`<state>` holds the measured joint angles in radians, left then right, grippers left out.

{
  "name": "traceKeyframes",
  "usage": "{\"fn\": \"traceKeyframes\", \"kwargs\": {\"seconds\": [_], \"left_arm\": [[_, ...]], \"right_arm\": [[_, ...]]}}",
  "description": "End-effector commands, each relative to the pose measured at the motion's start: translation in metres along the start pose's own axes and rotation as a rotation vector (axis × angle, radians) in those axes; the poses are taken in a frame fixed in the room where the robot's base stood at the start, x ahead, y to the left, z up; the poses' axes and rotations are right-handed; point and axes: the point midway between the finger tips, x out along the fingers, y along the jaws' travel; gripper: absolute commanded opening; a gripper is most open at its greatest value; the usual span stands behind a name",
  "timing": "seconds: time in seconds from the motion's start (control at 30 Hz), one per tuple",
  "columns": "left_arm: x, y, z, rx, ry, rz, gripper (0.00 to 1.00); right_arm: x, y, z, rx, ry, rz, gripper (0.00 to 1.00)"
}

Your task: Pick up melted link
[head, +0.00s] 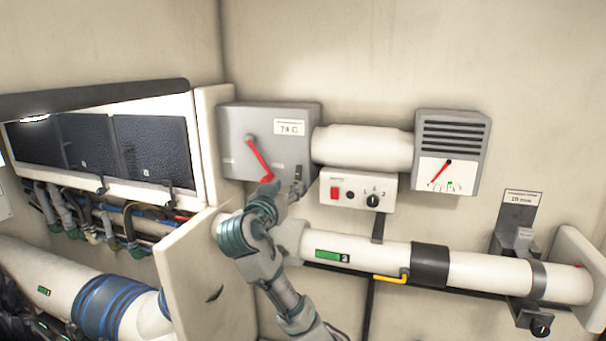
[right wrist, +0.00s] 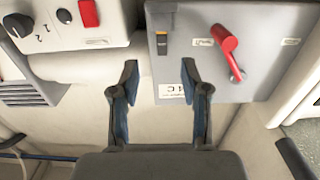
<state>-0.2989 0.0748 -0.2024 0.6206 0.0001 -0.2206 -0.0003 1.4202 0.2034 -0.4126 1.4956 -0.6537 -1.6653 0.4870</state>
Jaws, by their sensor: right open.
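A grey box (head: 230,150) with a red lever and a "74 C" label is on the wall. A small dark strip with a yellowish band (right wrist: 161,42), possibly the melted link, is on its face, near one side edge; I cannot tell if it is melted. It shows small in the head view (head: 298,172), near the box's lower right. My right gripper (head: 284,188) is in front of the box's lower part. In the right wrist view its two fingers (right wrist: 159,76) are apart with nothing between them, and the strip lies beyond the fingertips. My left gripper is not in view.
The red lever (head: 258,156) is close to my right gripper. A white switch box (head: 350,191) and a white cylinder (head: 362,147) are to its right. A white pipe (head: 475,271) runs below. A pale panel (head: 190,290) stands left of my arm.

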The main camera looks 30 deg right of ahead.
Motion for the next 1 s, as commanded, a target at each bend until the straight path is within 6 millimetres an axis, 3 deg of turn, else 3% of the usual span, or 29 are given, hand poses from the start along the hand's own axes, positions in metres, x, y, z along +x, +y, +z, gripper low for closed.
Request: {"fn": "traceKeyframes", "kwargs": {"seconds": [0.1,0.37,0.6,0.97,1.0], "left_arm": [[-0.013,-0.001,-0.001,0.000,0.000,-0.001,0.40],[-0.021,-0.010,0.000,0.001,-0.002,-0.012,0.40],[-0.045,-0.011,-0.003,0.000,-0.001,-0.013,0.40],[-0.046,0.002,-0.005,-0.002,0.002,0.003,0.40],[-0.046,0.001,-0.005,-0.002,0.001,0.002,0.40]], "right_arm": [[0.025,-0.001,-0.003,-0.005,-0.001,0.001,0.46],[0.054,0.005,0.000,0.000,-0.004,0.000,0.46],[0.092,0.012,-0.005,0.000,-0.006,0.002,0.46],[0.100,0.006,-0.002,0.000,-0.003,0.001,0.46],[0.100,0.006,-0.002,0.000,-0.003,0.001,0.36]]}}
